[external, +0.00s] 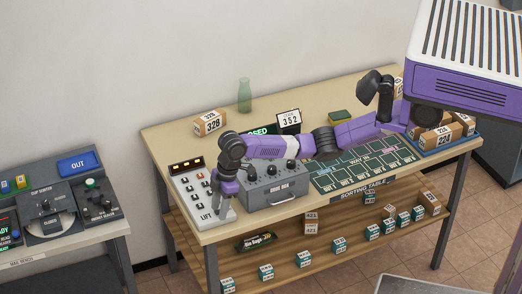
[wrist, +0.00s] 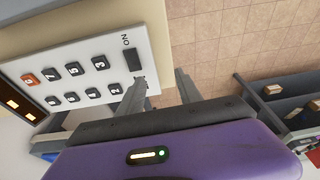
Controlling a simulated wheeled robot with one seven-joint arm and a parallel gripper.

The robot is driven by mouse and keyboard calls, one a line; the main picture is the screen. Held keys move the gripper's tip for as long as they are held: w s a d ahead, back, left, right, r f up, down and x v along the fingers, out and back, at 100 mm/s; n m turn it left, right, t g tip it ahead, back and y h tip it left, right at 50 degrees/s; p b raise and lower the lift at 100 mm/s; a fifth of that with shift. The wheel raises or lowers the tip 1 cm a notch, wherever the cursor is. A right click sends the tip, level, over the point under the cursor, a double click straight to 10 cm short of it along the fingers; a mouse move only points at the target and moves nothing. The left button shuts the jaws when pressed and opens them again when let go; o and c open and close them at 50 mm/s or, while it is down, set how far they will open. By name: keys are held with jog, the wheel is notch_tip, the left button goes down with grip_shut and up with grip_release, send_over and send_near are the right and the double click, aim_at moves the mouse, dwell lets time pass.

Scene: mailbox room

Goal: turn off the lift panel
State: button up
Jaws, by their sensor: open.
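The lift panel (external: 192,188) is a white board at the left end of the sorting table, with small buttons, an amber display and the word LIFT. In the wrist view the panel (wrist: 85,82) shows numbered buttons, one glowing orange (wrist: 29,79), and a dark switch (wrist: 133,60) beside an ON label. My gripper (external: 221,208) points down over the panel's near right part. In the wrist view my gripper (wrist: 162,82) is open and empty. One fingertip is close to the switch's lower end; I cannot tell if they touch. The other is off the panel's edge.
A grey box with knobs (external: 272,184) stands just right of the panel. Another desk with a blue OUT tray (external: 79,164) stands to the left.

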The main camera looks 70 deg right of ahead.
jog(key=d+r+g+h, duration=0.2)
jog(key=d+r, duration=0.3)
jog(key=shift+w+d+f, duration=0.1)
jog(key=shift+f, duration=1.95)
jog(key=shift+w+d+f, duration=0.1)
jog(key=shift+f, duration=1.9)
grip_shut()
